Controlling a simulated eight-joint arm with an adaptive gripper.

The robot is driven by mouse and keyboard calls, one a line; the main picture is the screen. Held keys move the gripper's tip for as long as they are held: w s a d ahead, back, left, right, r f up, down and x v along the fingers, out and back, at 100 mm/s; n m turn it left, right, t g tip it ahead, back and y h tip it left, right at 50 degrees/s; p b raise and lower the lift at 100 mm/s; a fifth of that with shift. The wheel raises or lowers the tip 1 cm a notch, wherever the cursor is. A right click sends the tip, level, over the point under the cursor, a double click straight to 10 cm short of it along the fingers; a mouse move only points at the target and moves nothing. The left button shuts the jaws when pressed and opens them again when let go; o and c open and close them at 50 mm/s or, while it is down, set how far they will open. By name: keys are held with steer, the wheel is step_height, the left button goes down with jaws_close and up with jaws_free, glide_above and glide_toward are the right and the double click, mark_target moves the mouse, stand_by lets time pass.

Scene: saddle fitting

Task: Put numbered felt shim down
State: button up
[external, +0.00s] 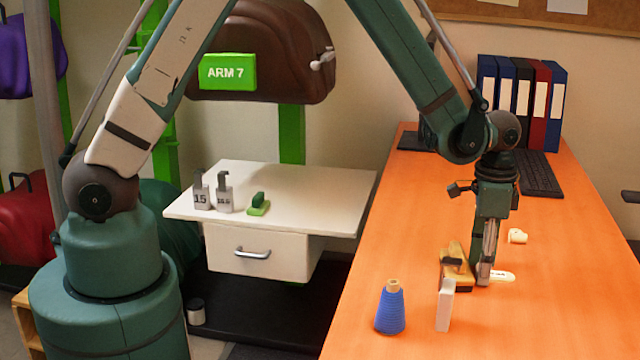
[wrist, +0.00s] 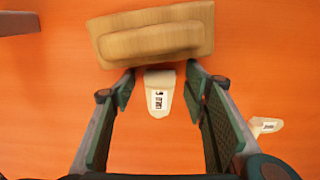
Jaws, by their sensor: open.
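A cream felt shim (wrist: 160,92) with a white printed label lies between the spread fingers of my gripper (wrist: 159,80) in the wrist view, with clear space on both sides. The label is too small to read. In the external view, this shim (external: 503,276) shows on the orange table beside my lowered gripper (external: 483,278), partly hidden by a finger. My gripper is open and points down, with its tips close to the tabletop. A second cream shim with a label (wrist: 265,127) lies outside the right finger; it also shows farther back in the external view (external: 517,236).
A wooden block (external: 457,267) lies right beside my gripper, just beyond the fingertips in the wrist view (wrist: 150,35). A blue thread cone (external: 390,310) and an upright white block (external: 445,306) stand nearer. Binders (external: 522,95) and a keyboard (external: 540,173) are behind. The table's right side is clear.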

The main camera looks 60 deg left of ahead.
steer(key=c, duration=1.1)
steer(key=shift+o, duration=0.2)
steer(key=shift+r, duration=0.15)
step_height(320, 180, up, 10)
steer(key=p, duration=0.2)
stand_by(0.3)
